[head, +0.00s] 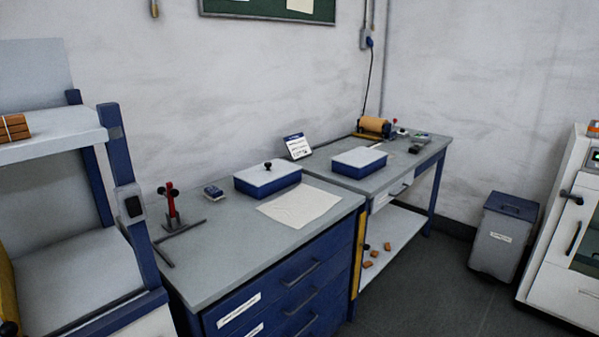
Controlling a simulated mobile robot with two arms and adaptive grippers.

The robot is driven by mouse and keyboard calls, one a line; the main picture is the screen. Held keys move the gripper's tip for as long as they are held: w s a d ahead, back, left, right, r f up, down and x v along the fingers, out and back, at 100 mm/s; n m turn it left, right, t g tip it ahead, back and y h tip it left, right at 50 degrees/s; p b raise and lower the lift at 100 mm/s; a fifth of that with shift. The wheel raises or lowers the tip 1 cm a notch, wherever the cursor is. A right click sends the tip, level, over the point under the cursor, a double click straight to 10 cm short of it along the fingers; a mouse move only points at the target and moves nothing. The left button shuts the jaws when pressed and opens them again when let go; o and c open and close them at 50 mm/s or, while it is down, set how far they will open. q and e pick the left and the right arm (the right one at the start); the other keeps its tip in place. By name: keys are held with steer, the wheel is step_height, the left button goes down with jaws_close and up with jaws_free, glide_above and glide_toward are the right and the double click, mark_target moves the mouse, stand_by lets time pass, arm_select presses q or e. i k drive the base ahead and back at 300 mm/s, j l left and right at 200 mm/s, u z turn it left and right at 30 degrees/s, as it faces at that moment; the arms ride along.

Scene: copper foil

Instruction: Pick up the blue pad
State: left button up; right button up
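A small blue item with a pale top (213,191) lies on the grey top of the near workbench (215,262), between a red and black stand and a blue box. It may be the blue pad, but it is too small to tell for sure. Neither of my grippers is in view.
The red and black stand (172,207) and a blue box with a pale knobbed lid (268,179) flank it. A cream sheet (300,206) lies in front of the box. A second bench (400,178) holds another blue box (359,163). A grey bin (502,240) stands right. Floor between is clear.

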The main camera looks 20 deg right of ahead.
mark_target(212, 193)
steer(key=i+l+u, duration=0.1)
steer(key=u, duration=0.25)
steer(key=i+l+u, duration=0.1)
steer(key=l+u, duration=0.15)
steer(key=u, duration=0.15)
steer(key=i+l+u, duration=0.1)
steer(key=u, duration=0.25)
steer(key=l, duration=0.1)
